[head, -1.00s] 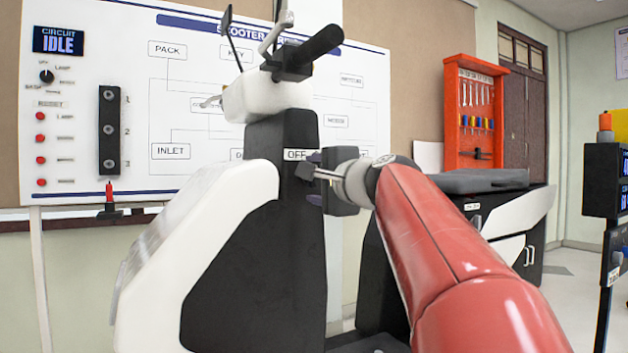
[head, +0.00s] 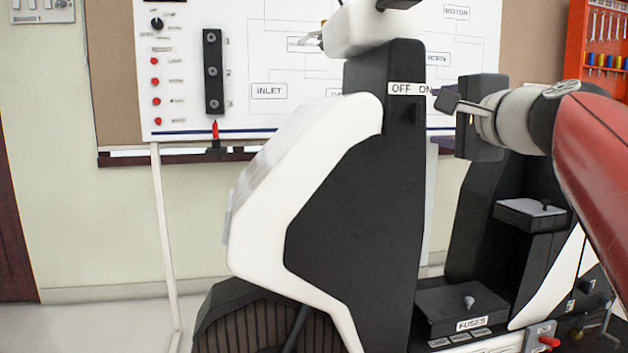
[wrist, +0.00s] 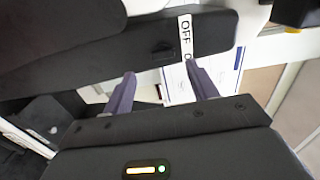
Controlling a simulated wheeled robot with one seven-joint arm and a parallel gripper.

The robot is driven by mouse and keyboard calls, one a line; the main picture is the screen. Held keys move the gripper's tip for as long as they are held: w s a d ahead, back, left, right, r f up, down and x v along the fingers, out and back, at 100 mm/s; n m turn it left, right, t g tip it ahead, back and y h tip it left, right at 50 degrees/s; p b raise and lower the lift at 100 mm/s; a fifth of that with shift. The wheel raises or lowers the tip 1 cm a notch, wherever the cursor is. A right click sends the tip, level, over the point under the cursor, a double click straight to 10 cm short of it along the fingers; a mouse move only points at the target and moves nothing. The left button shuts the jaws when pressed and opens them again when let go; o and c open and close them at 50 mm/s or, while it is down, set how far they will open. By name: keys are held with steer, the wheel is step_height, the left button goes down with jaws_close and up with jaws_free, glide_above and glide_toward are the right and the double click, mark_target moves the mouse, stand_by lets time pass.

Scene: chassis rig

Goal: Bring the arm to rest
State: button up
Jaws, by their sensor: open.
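My gripper (head: 452,108) is open and empty at the end of my red arm, in the right part of the head view. It is just right of the scooter's black column (head: 385,170), with a gap showing between them. The column bears a white OFF/ON label (head: 405,89) with a small dark switch (head: 416,113) below it. In the wrist view my gripper's two purple-grey fingers (wrist: 160,72) stand wide apart. The OFF label (wrist: 186,38) and the dark column (wrist: 110,60) lie beyond them. Nothing shows between the fingers.
The scooter's white front shield (head: 262,190) and fuse box (head: 462,305) stand below and left of my arm. A circuit board (head: 270,60) hangs on the wall behind. An orange tool rack (head: 600,50) is at the far right. Floor at lower left is clear.

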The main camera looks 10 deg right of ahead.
steer(key=s+a+f+n+g+y+p, duration=0.2)
steer(key=s+a+f+n+g+p, duration=0.15)
steer(key=a+f+n, duration=0.6)
steer(key=s+a+f+n+g+h+p, duration=0.1)
steer(key=s+a+f+n+g, duration=0.1)
steer(key=s+f, duration=0.3)
steer(key=s+a+f+n+g+p, duration=0.1)
steer(key=s+f+n+g, duration=0.2)
steer(key=f, duration=0.9)
steer(key=s+a+f+n+g+h+p, duration=0.1)
steer(key=s+a+f+n+g, duration=0.1)
steer(key=s+f, duration=0.5)
steer(key=shift+s+a+f+n+g+h+p, duration=0.15)
steer(key=shift+a+f+n+g+h+p, duration=0.25)
steer(key=shift+f+g, duration=0.45)
